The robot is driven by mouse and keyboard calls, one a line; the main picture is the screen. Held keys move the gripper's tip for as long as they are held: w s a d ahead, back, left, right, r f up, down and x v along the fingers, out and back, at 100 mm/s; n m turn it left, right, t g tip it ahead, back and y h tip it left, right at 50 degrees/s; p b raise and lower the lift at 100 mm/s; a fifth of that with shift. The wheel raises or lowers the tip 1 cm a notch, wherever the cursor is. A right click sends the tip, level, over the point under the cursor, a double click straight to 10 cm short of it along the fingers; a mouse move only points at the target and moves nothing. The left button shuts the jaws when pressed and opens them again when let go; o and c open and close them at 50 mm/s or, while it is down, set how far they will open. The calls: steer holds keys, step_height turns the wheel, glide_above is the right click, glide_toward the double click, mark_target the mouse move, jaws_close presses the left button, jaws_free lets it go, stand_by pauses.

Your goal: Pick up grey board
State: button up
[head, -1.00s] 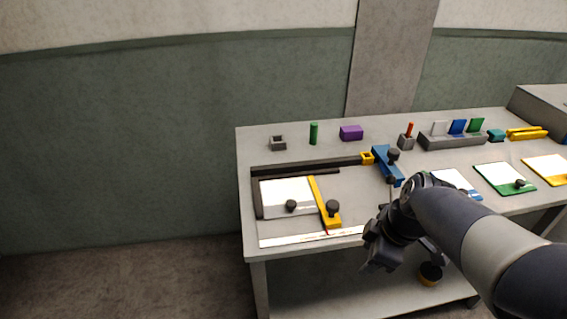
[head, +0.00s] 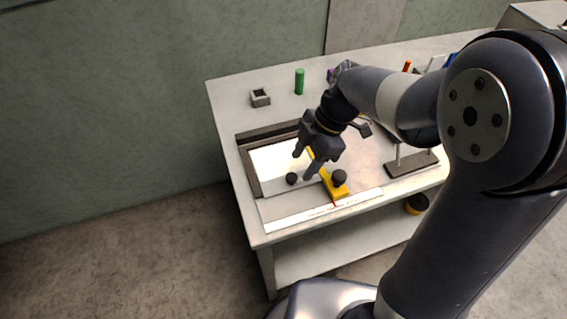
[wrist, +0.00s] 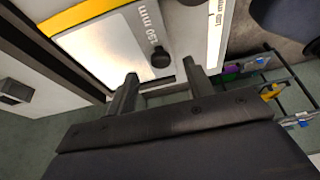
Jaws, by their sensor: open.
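The grey board (head: 272,160) lies flat in the dark-railed frame on the table, with a small black knob (head: 291,178) near its front edge. In the wrist view the board (wrist: 108,52) looks bright, reads "150 mm", and carries the black knob (wrist: 162,59). My gripper (head: 302,166) is over the board's right part, fingers pointing down, close to the knob. In the wrist view my gripper (wrist: 160,88) has its two fingers apart, with nothing between them; the knob shows just beyond the gap. In the head view the gripper hides part of the board.
A yellow bar (head: 335,186) with a black knob lies right of the board. A white scale strip (head: 322,209) runs along the front. Dark rails (head: 252,172) edge the left and back. A grey square block (head: 260,98) and green cylinder (head: 299,82) stand behind.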

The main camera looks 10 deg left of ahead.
mark_target(293, 176)
steer(key=shift+p+x, duration=0.4)
steer(key=shift+x, duration=2.3)
steer(key=shift+a+r, duration=0.1)
steer(key=shift+a, duration=0.05)
steer(key=shift+c, duration=0.4)
jaws_close()
